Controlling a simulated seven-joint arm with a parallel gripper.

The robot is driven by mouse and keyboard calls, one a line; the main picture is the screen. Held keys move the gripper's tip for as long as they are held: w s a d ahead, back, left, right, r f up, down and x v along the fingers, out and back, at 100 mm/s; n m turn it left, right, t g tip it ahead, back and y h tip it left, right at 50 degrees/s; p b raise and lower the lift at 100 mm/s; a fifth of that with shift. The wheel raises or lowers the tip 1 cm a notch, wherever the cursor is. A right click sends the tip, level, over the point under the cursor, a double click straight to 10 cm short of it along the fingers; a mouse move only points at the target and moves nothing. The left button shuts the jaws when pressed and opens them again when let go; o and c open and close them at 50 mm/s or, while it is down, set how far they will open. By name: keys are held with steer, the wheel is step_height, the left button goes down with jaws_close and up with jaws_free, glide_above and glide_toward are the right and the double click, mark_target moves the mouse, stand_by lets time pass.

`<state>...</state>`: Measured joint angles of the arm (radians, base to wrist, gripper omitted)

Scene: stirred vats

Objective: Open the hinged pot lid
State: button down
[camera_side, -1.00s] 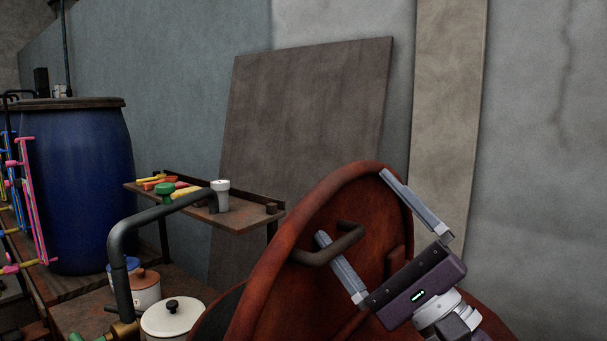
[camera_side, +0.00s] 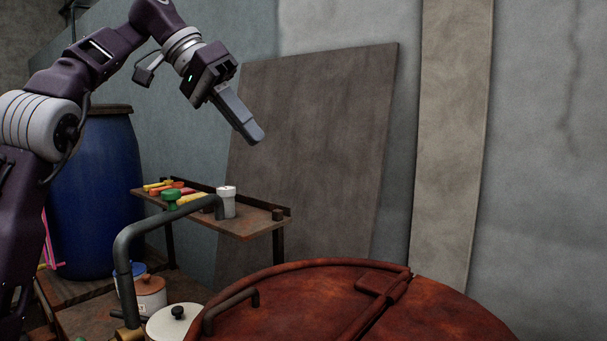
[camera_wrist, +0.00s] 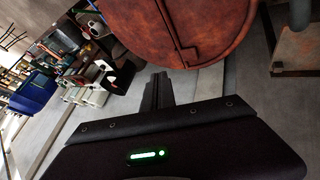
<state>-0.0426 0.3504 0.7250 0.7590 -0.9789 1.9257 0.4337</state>
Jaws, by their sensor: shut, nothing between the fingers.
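The rust-red lid (camera_side: 310,298) lies flat on the vat in the side view, low in the picture. Its dark bent handle (camera_side: 230,308) stands up near the left rim. A raised hinge-like bar (camera_side: 378,306) runs across the top, right of the middle. The round red top (camera_wrist: 165,30) also shows at the upper edge of the wrist view. My gripper (camera_side: 254,136) is shut and empty, high above and to the left of the lid, pointing down and right. In the wrist view its closed fingers (camera_wrist: 158,82) are apart from the lid.
A small shelf (camera_side: 245,224) with coloured valves stands behind the vat. A dark bent pipe (camera_side: 124,270) rises left of the lid, near a white lidded pot (camera_side: 168,326). A blue barrel (camera_side: 95,200) stands behind my arm. Space above the lid is clear.

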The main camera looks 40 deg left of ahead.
steer(key=w+d+f, duration=0.3)
steer(key=d+f, duration=0.4)
steer(key=d, duration=0.1)
steer(key=shift+w+d, duration=0.3)
stand_by(1.3)
